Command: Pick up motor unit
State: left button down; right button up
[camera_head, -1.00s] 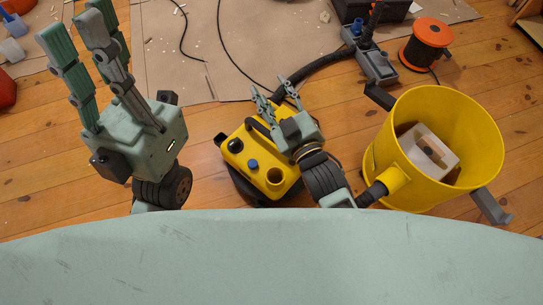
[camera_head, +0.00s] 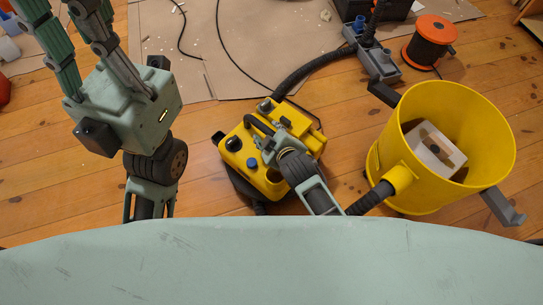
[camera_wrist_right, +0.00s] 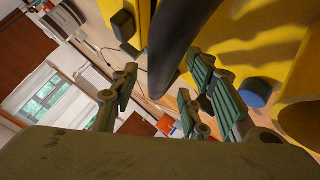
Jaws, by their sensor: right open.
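The motor unit (camera_head: 241,162) is a yellow box with a black handle, a blue knob and a black knob, on the wooden floor in the head view. My right gripper (camera_head: 264,140) is over it, at the handle, and partly hides its right side. In the right wrist view, the dark handle (camera_wrist_right: 178,40) runs between the spread fingers of the right gripper (camera_wrist_right: 160,95). The fingers look apart from it; whether they touch cannot be told. My left gripper (camera_head: 75,25) is raised at the upper left, empty, its fingers apart and tips partly cut off.
A yellow drum (camera_head: 385,150) with a white box (camera_head: 435,150) inside stands to the right. A black hose (camera_head: 310,70) runs from behind the unit to a grey floor tool (camera_head: 380,64). An orange cable reel (camera_head: 428,42) and cardboard sheet (camera_head: 225,40) lie behind.

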jog(key=shift+x, duration=0.8)
grip_shut()
